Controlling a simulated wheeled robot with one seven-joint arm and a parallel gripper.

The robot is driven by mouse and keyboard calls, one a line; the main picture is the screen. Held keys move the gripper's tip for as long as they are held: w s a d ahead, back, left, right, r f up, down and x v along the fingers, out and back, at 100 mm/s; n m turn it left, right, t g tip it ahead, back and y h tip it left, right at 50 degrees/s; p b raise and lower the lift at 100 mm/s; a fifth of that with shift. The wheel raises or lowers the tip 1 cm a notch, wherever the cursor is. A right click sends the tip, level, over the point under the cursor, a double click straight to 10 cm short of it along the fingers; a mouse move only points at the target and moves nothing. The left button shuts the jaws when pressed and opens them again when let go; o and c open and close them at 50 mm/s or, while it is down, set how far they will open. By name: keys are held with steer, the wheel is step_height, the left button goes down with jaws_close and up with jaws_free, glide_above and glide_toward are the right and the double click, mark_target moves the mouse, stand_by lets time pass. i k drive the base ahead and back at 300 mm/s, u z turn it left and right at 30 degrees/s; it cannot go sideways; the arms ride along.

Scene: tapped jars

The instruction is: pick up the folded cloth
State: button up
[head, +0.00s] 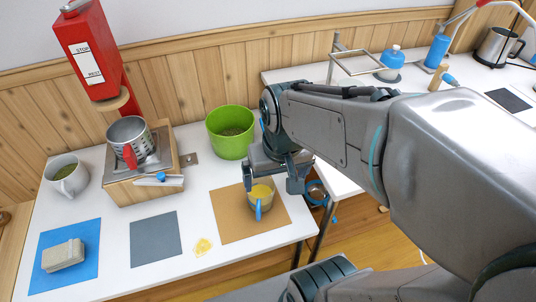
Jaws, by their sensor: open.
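The folded cloth (63,255) looks like a pale grey-beige block. It lies on the blue mat (84,232) at the front left of the white table. My gripper (272,181) is open and far to the right of the cloth, with its fingers pointing down. It is at a mug (264,203) with yellow contents and a blue handle, which stands on the tan mat (226,220). I cannot tell whether the fingers touch the mug. The cloth is in full view.
A grey mat (156,240) and a yellow patch (203,246) lie between cloth and gripper. A white mug (66,176) stands behind the cloth. Further back are a wooden stand (130,190) with a metal cup (130,136), a red dispenser (88,50) and a green pot (230,145).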

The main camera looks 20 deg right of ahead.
mark_target(72, 252)
steer(key=k, duration=1)
steer(key=z, duration=1)
steer(key=i, duration=0.8)
steer(key=u, duration=2.75)
steer(key=i, duration=0.5)
steer(key=u, duration=0.1)
